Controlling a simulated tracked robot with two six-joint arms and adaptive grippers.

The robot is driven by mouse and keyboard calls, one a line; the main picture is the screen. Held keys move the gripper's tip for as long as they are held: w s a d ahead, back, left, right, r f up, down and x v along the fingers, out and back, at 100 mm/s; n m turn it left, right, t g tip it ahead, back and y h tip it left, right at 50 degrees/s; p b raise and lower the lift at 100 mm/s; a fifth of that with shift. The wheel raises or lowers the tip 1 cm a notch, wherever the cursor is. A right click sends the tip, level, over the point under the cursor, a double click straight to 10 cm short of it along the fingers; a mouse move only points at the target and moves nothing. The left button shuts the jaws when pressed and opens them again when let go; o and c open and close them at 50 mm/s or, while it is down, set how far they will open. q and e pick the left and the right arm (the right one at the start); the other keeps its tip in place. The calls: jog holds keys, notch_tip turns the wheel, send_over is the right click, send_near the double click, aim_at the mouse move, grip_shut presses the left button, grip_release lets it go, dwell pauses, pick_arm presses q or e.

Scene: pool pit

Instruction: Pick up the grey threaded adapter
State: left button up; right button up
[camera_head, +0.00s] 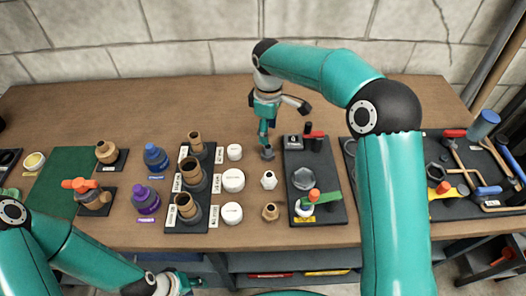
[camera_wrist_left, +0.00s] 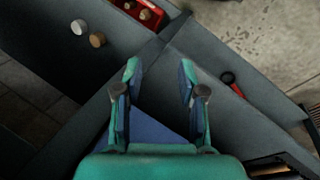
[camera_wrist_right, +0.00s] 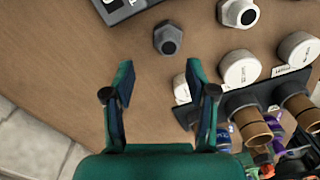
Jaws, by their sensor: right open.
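The grey threaded adapter (camera_head: 267,153) stands on the wooden table, at the back of a short column of fittings. In the right wrist view it is a dark grey hex fitting with a round bore (camera_wrist_right: 168,38), ahead of and between my fingertips. My right gripper (camera_head: 266,139) points down just above and behind it, and in its wrist view (camera_wrist_right: 160,72) the jaws are open and empty. My left gripper (camera_head: 181,284) is low at the table's front edge. In its wrist view (camera_wrist_left: 159,68) it is open and empty over grey shelving.
A white adapter (camera_head: 269,180) and a brass one (camera_head: 270,212) stand in front of the grey one. White caps (camera_head: 233,180) are to the left, and a black tool tray (camera_head: 326,205) is close on the right. Bare wood lies behind on the left.

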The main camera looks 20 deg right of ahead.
aim_at(267, 147)
jog(key=f, duration=0.3)
jog(key=s+f+p, duration=0.1)
jog(key=f, duration=0.1)
jog(key=shift+a, duration=0.15)
jog(key=shift+w+f, duration=0.1)
jog(key=shift+f, duration=0.65)
grip_shut()
